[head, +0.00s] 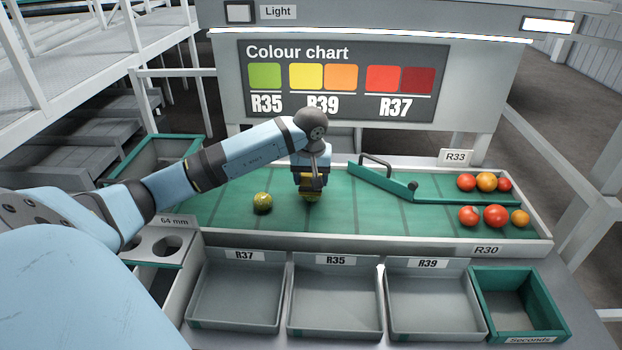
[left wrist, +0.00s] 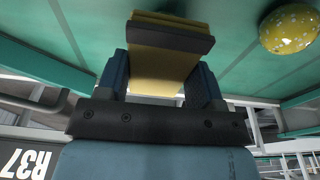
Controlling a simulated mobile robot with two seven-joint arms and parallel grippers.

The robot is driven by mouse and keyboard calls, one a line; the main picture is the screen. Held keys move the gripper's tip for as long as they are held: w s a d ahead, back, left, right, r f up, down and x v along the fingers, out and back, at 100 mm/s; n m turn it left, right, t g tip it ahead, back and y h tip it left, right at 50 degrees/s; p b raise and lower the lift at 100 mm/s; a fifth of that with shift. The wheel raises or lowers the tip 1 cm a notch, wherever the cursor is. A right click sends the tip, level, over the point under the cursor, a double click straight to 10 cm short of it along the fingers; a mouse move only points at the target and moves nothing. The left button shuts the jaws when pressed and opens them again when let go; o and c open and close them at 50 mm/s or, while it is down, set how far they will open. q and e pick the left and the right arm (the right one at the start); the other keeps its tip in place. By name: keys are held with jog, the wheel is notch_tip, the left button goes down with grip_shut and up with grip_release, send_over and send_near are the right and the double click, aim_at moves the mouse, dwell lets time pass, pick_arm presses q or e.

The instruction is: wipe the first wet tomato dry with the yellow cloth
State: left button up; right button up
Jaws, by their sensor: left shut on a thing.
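My left gripper (head: 311,178) points down over the green sorting belt and is shut on the yellow cloth (head: 309,194). In the left wrist view the cloth (left wrist: 162,72) hangs between the fingers, with a dark band across it. A yellow-green tomato (head: 262,202) with pale speckles that look like drops lies on the belt to the left of the cloth, apart from it. The tomato also shows in the left wrist view (left wrist: 288,28), at the upper right. I cannot tell whether the cloth touches the belt. My right gripper is not in view.
Several red and orange tomatoes (head: 495,215) sit at the belt's right end, beyond a green gate (head: 383,184). Empty trays R37 (head: 236,300), R35 (head: 335,305) and R39 (head: 430,302) and a green Seconds crate (head: 478,290) stand in front. The belt's middle right is clear.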

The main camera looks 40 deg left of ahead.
pick_arm(q)
jog(key=shift+w+a, duration=0.25)
jog(key=shift+w, duration=0.1)
jog(key=shift+w+a+r, duration=0.15)
jog(key=shift+a, duration=0.05)
jog(key=shift+s+d, duration=0.5)
jog(key=shift+s, duration=0.05)
jog(key=shift+s+d, duration=0.9)
jog(key=shift+s, duration=0.15)
jog(key=shift+w+a+f, duration=0.1)
jog(key=shift+w+f, duration=0.05)
jog(key=shift+f, duration=0.05)
jog(key=shift+w+a+b, duration=0.7)
jog(key=shift+w+a, duration=0.65)
jog(key=shift+w, duration=0.2)
